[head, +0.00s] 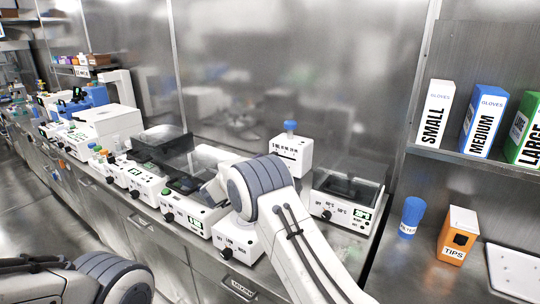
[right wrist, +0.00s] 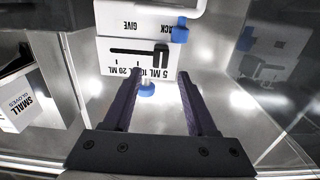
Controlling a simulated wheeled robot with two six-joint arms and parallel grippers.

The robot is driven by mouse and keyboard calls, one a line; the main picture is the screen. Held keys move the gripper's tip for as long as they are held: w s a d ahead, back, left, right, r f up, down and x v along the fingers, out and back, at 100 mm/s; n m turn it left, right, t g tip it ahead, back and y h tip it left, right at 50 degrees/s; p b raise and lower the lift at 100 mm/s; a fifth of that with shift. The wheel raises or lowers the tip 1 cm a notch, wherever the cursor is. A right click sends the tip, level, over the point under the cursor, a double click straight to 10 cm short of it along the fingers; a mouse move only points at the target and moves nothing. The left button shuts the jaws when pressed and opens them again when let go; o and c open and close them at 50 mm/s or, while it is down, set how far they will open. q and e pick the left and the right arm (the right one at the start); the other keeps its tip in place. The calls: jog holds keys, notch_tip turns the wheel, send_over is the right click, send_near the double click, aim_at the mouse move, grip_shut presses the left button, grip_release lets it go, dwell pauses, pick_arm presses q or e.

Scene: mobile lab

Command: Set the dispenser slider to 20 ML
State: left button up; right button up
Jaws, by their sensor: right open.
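The white dispenser (head: 291,152) stands on the counter near the back wall, with a blue knob (head: 290,127) on top. My right arm hides part of its lower body. In the right wrist view the dispenser (right wrist: 112,67) appears upside down. Its black slider (right wrist: 162,73) is at the right end of the slot, apparently the 5 ML end; 20 ML is toward the left end. My right gripper (right wrist: 157,70) is open, its fingers spread either side of the slider and labels. No contact with the slider is visible. The left gripper is out of view.
White lab devices (head: 148,182) line the counter to the left, and another device (head: 347,197) stands close to the right of the dispenser.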

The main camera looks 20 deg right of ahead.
jog(key=shift+x, duration=2.15)
grip_shut()
